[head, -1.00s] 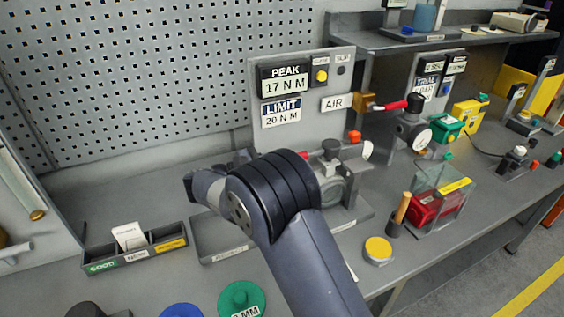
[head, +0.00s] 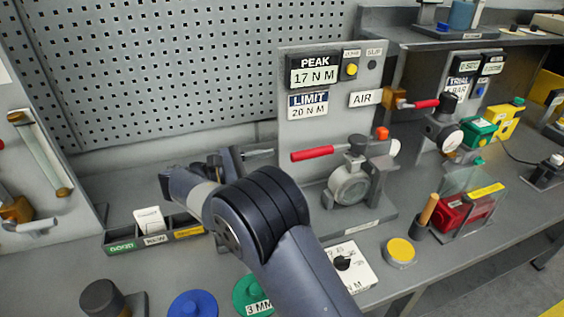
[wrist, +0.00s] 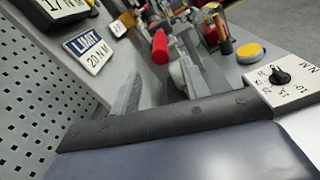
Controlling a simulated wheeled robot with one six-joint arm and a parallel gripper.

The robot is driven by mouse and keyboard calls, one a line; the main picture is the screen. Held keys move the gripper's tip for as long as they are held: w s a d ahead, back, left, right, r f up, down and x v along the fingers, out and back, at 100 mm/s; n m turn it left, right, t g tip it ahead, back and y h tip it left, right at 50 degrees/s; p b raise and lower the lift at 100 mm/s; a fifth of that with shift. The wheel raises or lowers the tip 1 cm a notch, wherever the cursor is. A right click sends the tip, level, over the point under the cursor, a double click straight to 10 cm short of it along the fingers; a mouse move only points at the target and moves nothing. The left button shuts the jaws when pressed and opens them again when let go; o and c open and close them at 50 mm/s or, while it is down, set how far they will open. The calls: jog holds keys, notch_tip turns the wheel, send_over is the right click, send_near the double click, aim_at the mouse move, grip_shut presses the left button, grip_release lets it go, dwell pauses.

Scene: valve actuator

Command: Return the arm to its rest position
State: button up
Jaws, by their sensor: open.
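My arm comes up from the bottom of the head view, bends at a dark elbow and folds back to the left. My gripper (head: 250,155) shows only partly behind the elbow, low in front of the back wall and left of the gauge panel (head: 312,128). In the wrist view two grey fingers of my gripper (wrist: 158,85) stand apart with nothing clearly held between them. The red lever handle (head: 313,153) lies to the right of the gripper in the head view. It also shows in the wrist view (wrist: 160,47), beyond the fingers.
The panel reads PEAK 17 N M and LIMIT 20 N M. A valve body (head: 349,186) stands before it. A labelled bin tray (head: 122,247) sits left of my arm. Below are blue (head: 192,305) and green (head: 250,293) discs, a dial plate (head: 345,268) and a yellow button (head: 400,251).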

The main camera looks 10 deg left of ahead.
aim_at(308, 156)
jog(key=shift+s+a, duration=0.1)
jog(key=shift+a, duration=0.1)
jog(key=p+x, duration=0.2)
jog(key=x, duration=0.8)
jog(key=shift+d+r, duration=0.1)
jog(key=shift+d, duration=0.4)
jog(key=shift+a, duration=0.2)
jog(key=shift+d+t, duration=0.3)
jog(key=shift+d, duration=0.05)
jog(key=shift+a, duration=0.2)
jog(key=shift+d, duration=0.15)
